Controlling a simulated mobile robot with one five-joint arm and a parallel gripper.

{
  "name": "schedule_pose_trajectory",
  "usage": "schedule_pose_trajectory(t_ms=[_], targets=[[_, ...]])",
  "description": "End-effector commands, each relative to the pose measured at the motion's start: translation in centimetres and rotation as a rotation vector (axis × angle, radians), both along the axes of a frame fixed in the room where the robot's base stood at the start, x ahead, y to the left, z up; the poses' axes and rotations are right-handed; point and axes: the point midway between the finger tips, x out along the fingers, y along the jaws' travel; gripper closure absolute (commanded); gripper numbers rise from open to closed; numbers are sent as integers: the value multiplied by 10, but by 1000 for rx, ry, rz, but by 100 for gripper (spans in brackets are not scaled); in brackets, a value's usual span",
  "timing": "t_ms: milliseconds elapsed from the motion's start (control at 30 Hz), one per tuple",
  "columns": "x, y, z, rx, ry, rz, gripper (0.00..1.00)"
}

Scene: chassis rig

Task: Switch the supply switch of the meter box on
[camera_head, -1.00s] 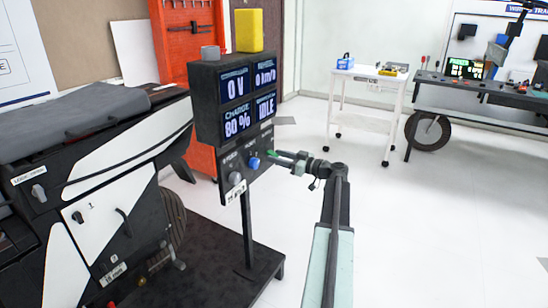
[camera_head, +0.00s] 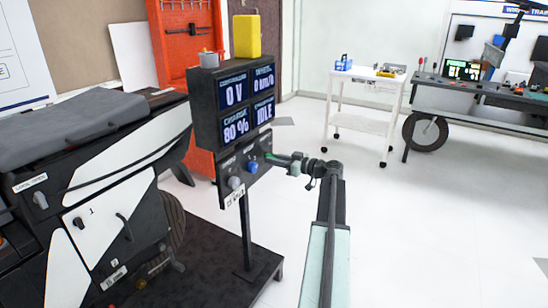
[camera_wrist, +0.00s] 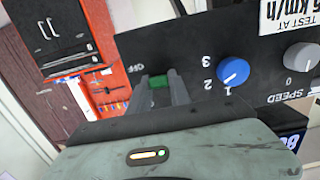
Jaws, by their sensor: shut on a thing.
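The meter box (camera_head: 205,110) stands on a post, with lit screens reading 0 V, 0 km/h, 80 % and IDLE. Its lower control panel (camera_head: 226,200) carries a blue knob (camera_head: 253,167) and a grey knob (camera_head: 234,183). At the panel's right end is a small green switch (camera_head: 268,156). It also shows in the wrist view (camera_wrist: 158,82), beside the printed word OFF. My gripper (camera_head: 275,158) reaches it from the right. In the wrist view my gripper (camera_wrist: 159,86) has one finger on each side of the green switch, shut on it. The fingers hide part of the switch.
A yellow block (camera_head: 247,36) and a grey cylinder (camera_head: 209,59) sit on the box. A black-and-white machine (camera_head: 110,200) stands at the left. A white trolley (camera_head: 365,85) and a grey bench (camera_head: 480,98) stand at the back right. The floor right of my arm is clear.

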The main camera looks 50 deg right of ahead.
Motion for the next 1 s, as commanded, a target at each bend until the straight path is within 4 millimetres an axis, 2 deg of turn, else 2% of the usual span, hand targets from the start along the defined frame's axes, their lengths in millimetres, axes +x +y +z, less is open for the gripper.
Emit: schedule_pose_trajectory(t_ms=[33,400,700,1000], targets=[[0,1,11,-8,28,2,100],[0,0,30,-82,328,2,100],[3,1,36,-141,569,2,100],[5,2,37,-181,728,2,100]])
